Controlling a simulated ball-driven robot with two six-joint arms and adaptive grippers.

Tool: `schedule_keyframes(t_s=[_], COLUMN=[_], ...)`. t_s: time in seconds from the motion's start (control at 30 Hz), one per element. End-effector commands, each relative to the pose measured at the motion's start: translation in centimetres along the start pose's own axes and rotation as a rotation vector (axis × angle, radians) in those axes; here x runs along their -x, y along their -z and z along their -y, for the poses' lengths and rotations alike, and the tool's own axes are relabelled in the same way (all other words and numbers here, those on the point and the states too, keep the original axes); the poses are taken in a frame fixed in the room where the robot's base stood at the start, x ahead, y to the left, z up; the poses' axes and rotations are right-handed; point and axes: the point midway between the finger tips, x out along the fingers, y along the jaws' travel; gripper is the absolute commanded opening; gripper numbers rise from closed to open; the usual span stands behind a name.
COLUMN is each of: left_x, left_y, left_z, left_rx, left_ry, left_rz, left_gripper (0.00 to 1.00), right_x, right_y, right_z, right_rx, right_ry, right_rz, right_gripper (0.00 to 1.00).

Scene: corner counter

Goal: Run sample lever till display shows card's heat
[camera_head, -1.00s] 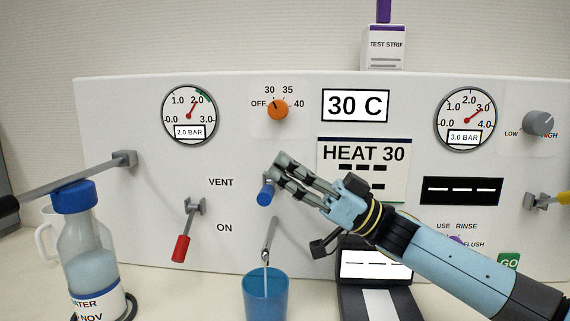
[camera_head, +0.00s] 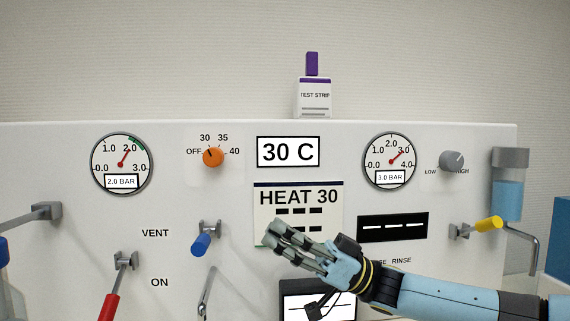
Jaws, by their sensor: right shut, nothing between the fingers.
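The card (camera_head: 298,198) on the white panel reads HEAT 30 with dark marks below. The display (camera_head: 288,152) above it reads 30 C. The blue lever (camera_head: 203,241) sits left of the card, its handle angled down toward me, with a metal spout (camera_head: 205,296) below it. No label tells me whether this is the sample lever. A black display (camera_head: 393,227) shows only dashes. My right gripper (camera_head: 268,240) is shut and empty in front of the card's lower edge, right of the blue lever and apart from it. My left gripper is out of view.
A red lever (camera_head: 109,304) hangs left, near VENT and ON labels. The orange dial (camera_head: 213,157) points near 30. Gauges (camera_head: 122,164) and (camera_head: 390,162) flank it. A yellow lever (camera_head: 487,224) is right. A test strip box (camera_head: 314,98) stands atop the panel.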

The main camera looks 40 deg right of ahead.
Motion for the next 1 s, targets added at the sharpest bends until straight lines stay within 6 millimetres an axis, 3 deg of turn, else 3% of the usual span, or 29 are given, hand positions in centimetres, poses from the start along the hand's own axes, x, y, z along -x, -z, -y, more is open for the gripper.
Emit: schedule_keyframes(t_s=[0.7, 0.77, 0.93, 1.0], left_x=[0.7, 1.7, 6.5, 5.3], left_y=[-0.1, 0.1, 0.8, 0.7], left_z=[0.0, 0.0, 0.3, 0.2], left_rx=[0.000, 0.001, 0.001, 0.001], left_ry=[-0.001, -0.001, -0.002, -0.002], left_rz=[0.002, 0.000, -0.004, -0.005], left_gripper=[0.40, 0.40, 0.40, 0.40], right_x=[-0.3, -0.9, -3.1, -2.2], right_y=[0.5, 1.3, 4.7, 3.1], right_z=[0.0, 0.1, 0.1, 0.2], right_rx=[0.028, 0.080, 0.363, 0.547], right_ry=[-0.001, -0.003, -0.011, -0.007], right_rz=[0.005, 0.014, 0.065, 0.103], right_gripper=[0.00, 0.00, 0.00, 0.00])
